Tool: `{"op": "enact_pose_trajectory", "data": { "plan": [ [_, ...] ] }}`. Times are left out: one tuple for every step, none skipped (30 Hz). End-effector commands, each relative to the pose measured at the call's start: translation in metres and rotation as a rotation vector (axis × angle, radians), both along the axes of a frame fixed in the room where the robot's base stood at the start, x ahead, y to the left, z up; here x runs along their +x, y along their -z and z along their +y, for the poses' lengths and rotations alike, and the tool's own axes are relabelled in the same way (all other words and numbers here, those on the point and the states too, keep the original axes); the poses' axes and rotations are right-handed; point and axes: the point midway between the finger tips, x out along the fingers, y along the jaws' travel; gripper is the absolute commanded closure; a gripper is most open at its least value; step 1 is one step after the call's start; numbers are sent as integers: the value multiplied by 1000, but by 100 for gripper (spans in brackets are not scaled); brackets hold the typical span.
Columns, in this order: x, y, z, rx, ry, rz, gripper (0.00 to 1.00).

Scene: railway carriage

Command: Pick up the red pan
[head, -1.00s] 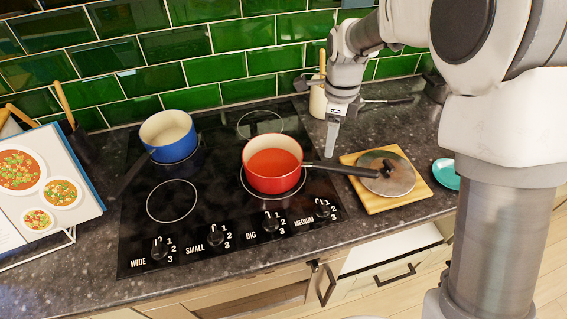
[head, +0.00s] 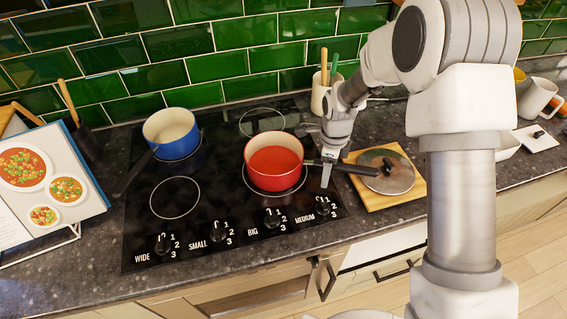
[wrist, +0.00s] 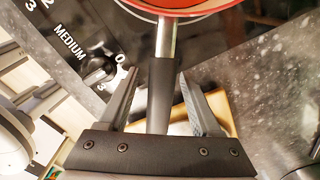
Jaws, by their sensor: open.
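The red pan (head: 273,166) stands on the right side of the black cooktop, with red contents inside. Its dark handle (head: 350,167) points right, over the edge of a wooden board. My gripper (head: 328,172) is at the handle, pointing down, a little right of the pan body. In the wrist view my gripper (wrist: 158,105) is open, with one finger on each side of the black handle (wrist: 161,85). The red pan's rim (wrist: 200,10) shows at the top of that view. I cannot tell whether either finger touches the handle.
A blue pot (head: 172,138) stands at the back left of the cooktop (head: 230,190). The wooden board (head: 405,195) with a metal lid (head: 390,178) lies right of the cooktop. A utensil crock (head: 318,97) stands behind my gripper. A recipe book (head: 50,180) stands at the left.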

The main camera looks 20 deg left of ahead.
Motion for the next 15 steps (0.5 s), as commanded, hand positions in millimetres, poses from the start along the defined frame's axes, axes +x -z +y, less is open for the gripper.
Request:
{"op": "enact_pose_trajectory", "data": {
  "plan": [
    [0, 0, 0, 0, 0, -1, 35],
    [0, 1, 0, 0, 0, -1, 35],
    [0, 0, 0, 0, 0, -1, 35],
    [0, 0, 0, 0, 0, -1, 35],
    [0, 0, 0, 0, 0, -1, 35],
    [0, 0, 0, 0, 1, -1, 37],
    [0, 0, 0, 0, 1, -1, 42],
    [0, 0, 0, 0, 1, 0, 48],
    [0, 0, 0, 0, 1, 0, 55],
    [0, 0, 0, 0, 1, 0, 60],
    [0, 0, 0, 0, 1, 0, 66],
    [0, 0, 0, 0, 1, 0, 73],
    [0, 0, 0, 0, 1, 0, 78],
    [0, 0, 0, 0, 1, 0, 84],
    [0, 0, 0, 0, 1, 0, 91]
  ]
}}
